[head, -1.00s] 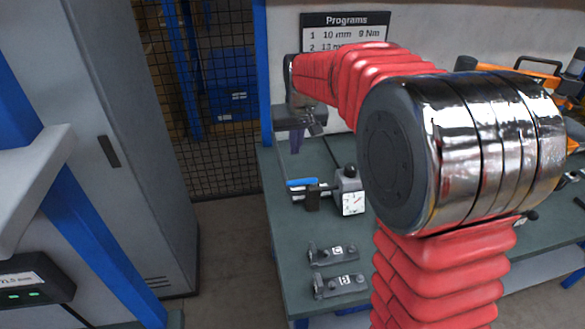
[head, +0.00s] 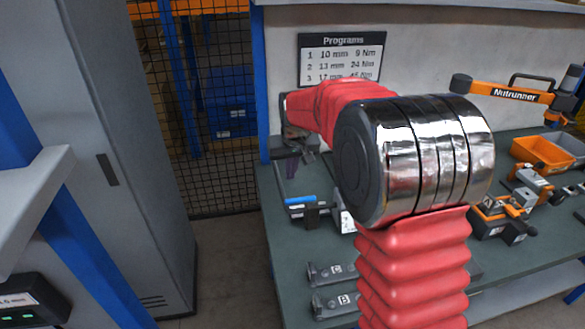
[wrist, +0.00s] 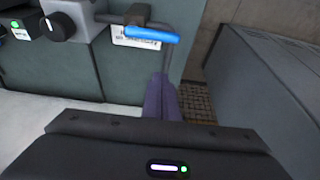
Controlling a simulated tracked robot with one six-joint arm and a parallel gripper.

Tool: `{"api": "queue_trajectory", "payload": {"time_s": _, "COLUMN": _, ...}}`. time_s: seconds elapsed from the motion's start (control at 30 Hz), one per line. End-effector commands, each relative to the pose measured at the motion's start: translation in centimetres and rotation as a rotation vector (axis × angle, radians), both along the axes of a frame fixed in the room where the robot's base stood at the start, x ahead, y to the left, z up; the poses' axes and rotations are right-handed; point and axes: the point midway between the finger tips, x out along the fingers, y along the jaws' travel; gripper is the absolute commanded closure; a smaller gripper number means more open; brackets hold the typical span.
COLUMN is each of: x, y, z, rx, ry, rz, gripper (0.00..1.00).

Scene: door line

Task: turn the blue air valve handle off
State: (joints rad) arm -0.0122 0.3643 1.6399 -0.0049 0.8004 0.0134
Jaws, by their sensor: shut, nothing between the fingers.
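The blue air valve handle (head: 299,199) lies about level at the left edge of the bench, in line with the pipe rather than standing up from it. It also shows in the wrist view (wrist: 151,35), next to a dark valve body (wrist: 137,14). I cannot see contact. The gauge box (head: 345,221) is partly hidden by my arm.
Brackets (head: 332,273) lie on the bench (head: 290,255) in front of the valve. A Programs sign (head: 341,60) hangs behind. A nutrunner (head: 510,92) and orange bins (head: 545,152) are at right. A grey cabinet (head: 110,170) stands left, with open floor between.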

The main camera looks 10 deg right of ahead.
Motion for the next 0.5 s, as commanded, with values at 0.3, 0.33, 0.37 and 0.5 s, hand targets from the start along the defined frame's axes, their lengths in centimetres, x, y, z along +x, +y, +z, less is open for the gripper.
{"api": "queue_trajectory", "payload": {"time_s": 0.3, "x": 1.4, "y": 0.0, "z": -4.1, "rx": 0.0, "ry": 0.003, "rz": 0.0, "gripper": 1.0}}
{"api": "queue_trajectory", "payload": {"time_s": 0.33, "x": 1.5, "y": 0.0, "z": -4.4, "rx": 0.0, "ry": 0.003, "rz": 0.0, "gripper": 1.0}}
{"api": "queue_trajectory", "payload": {"time_s": 0.37, "x": 1.6, "y": 0.0, "z": -4.7, "rx": 0.0, "ry": 0.002, "rz": 0.0, "gripper": 1.0}}
{"api": "queue_trajectory", "payload": {"time_s": 0.5, "x": 2.0, "y": 0.0, "z": -6.0, "rx": 0.0, "ry": 0.003, "rz": 0.0, "gripper": 1.0}}
